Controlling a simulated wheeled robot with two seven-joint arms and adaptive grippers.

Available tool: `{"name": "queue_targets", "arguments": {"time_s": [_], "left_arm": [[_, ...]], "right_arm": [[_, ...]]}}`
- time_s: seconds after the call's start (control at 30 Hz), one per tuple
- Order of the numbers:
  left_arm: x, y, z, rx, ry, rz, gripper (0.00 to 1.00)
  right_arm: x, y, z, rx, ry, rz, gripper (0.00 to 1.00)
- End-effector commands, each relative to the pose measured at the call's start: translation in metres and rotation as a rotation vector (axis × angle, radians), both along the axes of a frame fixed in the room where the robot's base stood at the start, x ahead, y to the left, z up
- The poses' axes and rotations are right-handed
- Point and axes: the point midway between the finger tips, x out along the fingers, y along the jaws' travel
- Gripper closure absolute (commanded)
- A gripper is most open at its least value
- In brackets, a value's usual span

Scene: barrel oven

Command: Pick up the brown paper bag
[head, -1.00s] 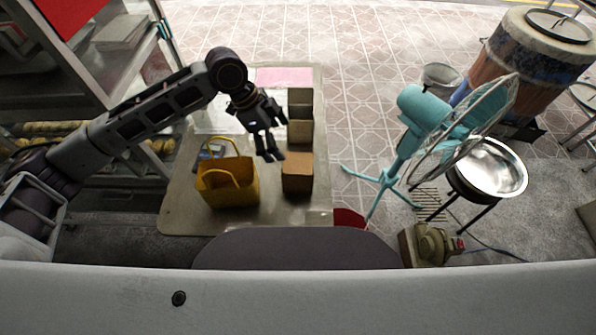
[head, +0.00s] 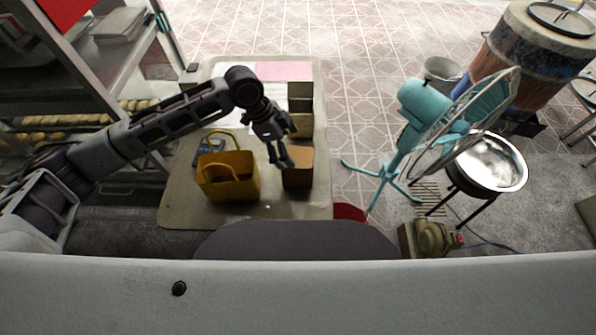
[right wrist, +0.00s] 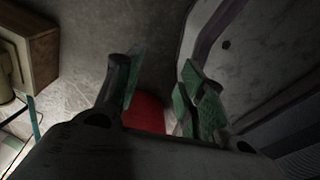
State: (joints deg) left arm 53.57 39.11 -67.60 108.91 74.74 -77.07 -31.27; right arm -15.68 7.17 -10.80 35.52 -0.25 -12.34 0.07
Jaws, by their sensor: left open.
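The brown paper bag (head: 298,178) stands upright near the right edge of the table, a small boxy bag with a lighter brown top. My left gripper (head: 281,162) reaches down from the upper left with its fingers apart. Its fingertips are at the bag's upper left side and overlap it in the head view; I cannot tell whether they touch it. My right gripper shows only in the right wrist view (right wrist: 160,88), with its green-padded fingers apart and nothing between them.
A yellow bag with handles (head: 230,180) stands just left of the brown bag. Darker boxy containers (head: 300,98) stand behind it. A teal fan (head: 425,105) and a metal bowl (head: 492,165) are to the right. A red object (right wrist: 145,112) lies beyond my right fingers.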

Motion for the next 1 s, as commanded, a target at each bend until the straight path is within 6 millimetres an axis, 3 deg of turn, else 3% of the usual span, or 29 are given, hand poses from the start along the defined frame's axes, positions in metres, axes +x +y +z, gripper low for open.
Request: {"name": "queue_targets", "arguments": {"time_s": [0.2, 0.73, 1.0], "left_arm": [[0.000, -0.007, -0.018, 0.000, 0.000, 0.000, 0.04], [0.000, -0.011, -0.024, 0.000, -0.001, 0.000, 0.04], [0.003, -0.023, -0.049, 0.001, 0.000, 0.000, 0.04]], "right_arm": [[0.002, -0.001, 0.000, 0.000, -0.003, 0.000, 0.60], [-0.016, -0.004, -0.001, -0.004, 0.017, 0.001, 0.60], [-0.014, -0.003, 0.000, -0.004, 0.016, 0.000, 0.60]]}}
